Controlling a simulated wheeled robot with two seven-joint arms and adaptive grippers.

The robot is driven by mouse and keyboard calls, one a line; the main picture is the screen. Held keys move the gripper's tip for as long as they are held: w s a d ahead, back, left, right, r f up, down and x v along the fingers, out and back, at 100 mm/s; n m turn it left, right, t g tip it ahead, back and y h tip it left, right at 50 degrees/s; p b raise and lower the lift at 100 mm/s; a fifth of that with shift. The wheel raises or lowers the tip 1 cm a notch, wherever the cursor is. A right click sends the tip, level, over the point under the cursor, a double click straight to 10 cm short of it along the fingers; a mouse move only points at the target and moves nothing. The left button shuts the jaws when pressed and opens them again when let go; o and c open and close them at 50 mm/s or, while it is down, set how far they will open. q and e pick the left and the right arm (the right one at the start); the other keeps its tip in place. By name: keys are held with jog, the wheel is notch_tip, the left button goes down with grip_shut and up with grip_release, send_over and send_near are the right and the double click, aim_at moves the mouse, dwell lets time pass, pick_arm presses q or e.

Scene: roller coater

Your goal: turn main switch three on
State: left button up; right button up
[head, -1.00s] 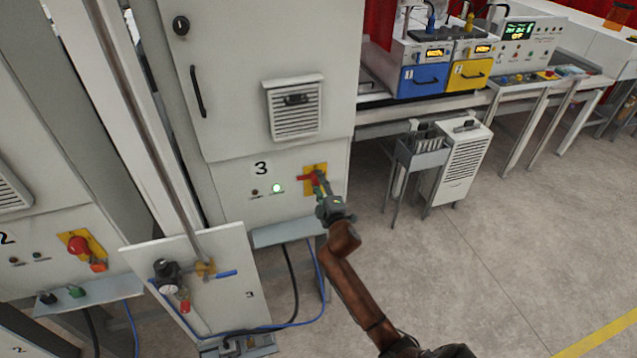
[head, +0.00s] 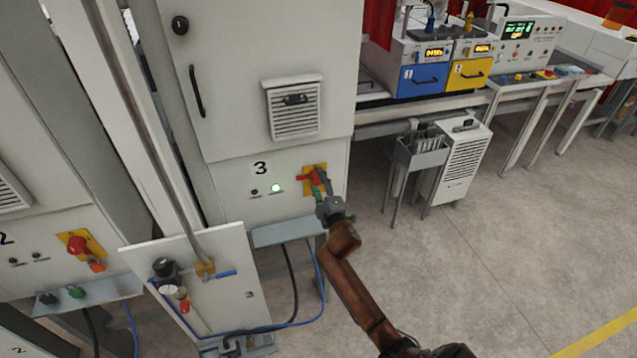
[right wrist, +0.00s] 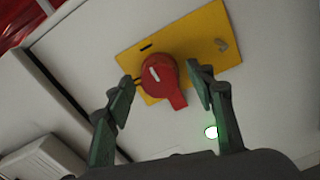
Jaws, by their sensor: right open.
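Main switch three is a red rotary handle (head: 307,178) on a yellow plate (head: 322,170), on the cabinet panel marked 3. In the right wrist view the red handle (right wrist: 162,78) sits on its yellow plate (right wrist: 205,35), with its grip end pointing down and slightly right. My right gripper (head: 322,186) is at the switch. Its two green fingers (right wrist: 166,82) are open on either side of the red handle, with a visible gap at each side. A green lamp (head: 276,187) beside the switch is lit; it also shows in the right wrist view (right wrist: 211,132). My left gripper is not in view.
A panel with a gauge and blue valve handle (head: 227,273) stands in front, below left. Cabinet 2 has its own red switch (head: 77,245) at the left. A grey ledge (head: 283,232) lies under the switch. Open floor (head: 480,260) lies to the right.

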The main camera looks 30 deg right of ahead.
jog(key=v, duration=1.1)
jog(key=shift+s, duration=0.4)
jog(key=shift+f, duration=0.15)
notch_tip(320, 180, down, 28)
jog(key=s+m+g+y+b, duration=0.2)
jog(key=g+b, duration=0.1)
jog(key=g, duration=0.1)
jog(key=s+a+f+m+g+b, duration=0.15)
jog(key=s+f, duration=0.35)
jog(key=f, duration=0.6)
jog(key=s+f+m+g+b, duration=0.1)
jog(key=s+f+g, duration=0.3)
jog(key=f, duration=0.7)
jog(key=s+a+f+m+g+b, duration=0.1)
jog(key=s+f+m+g, duration=0.1)
jog(key=s+f, duration=0.8)
jog(key=s+a+f+m+g+y+b, duration=0.1)
jog(key=s+a+f+m+g, duration=0.1)
jog(key=s+f, duration=0.8)
jog(key=s+a+f+m+g+y+b, duration=0.1)
jog(key=s+f, duration=1)
jog(key=s, duration=1.3)
jog(key=shift+a+m+g+b, duration=0.65)
jog(key=shift+m+g, duration=0.2)
jog(key=shift+g, duration=0.1)
